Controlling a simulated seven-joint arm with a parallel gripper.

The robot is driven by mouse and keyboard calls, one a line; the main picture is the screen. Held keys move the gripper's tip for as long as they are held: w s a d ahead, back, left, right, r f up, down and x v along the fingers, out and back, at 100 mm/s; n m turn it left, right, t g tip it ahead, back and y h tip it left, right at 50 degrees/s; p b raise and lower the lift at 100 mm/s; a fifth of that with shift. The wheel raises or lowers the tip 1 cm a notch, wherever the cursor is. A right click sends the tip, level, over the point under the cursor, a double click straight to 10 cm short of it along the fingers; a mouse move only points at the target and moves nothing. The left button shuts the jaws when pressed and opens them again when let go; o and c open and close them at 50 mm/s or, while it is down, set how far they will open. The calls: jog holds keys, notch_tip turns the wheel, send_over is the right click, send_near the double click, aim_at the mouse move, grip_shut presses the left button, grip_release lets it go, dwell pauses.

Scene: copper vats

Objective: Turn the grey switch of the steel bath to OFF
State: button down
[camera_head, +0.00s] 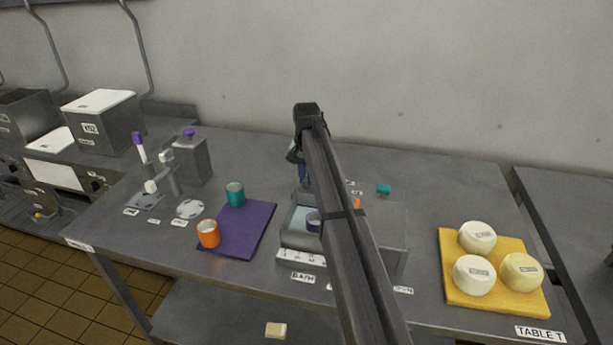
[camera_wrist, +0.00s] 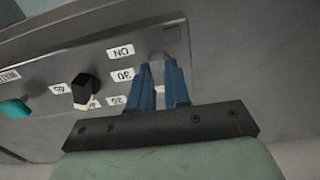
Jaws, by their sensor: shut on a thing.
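The steel bath (camera_head: 397,240) stands on the table in the head view, partly hidden by my arm. The wrist view shows its panel (camera_wrist: 60,75) with upside-down labels, among them an ON label (camera_wrist: 120,52) and a 30 label (camera_wrist: 122,74). My gripper (camera_wrist: 160,66) has its blue fingers close together at the panel, beside these labels. It is shut on a small grey piece, apparently the grey switch (camera_wrist: 169,42), mostly hidden by the fingers. I cannot tell the switch's setting. In the head view my gripper (camera_head: 302,172) is behind the bath's left part.
A black knob (camera_wrist: 85,88) and a teal piece (camera_wrist: 15,108) are on the left in the wrist view. A purple mat (camera_head: 245,240) lies left, a yellow board (camera_head: 500,298) with white rounds right.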

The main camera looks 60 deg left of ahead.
jog(key=shift+n, duration=0.3)
jog(key=c, duration=1.1)
grip_release()
notch_tip(320, 180, up, 14)
jog(key=shift+f, duration=0.1)
dwell(0.3)
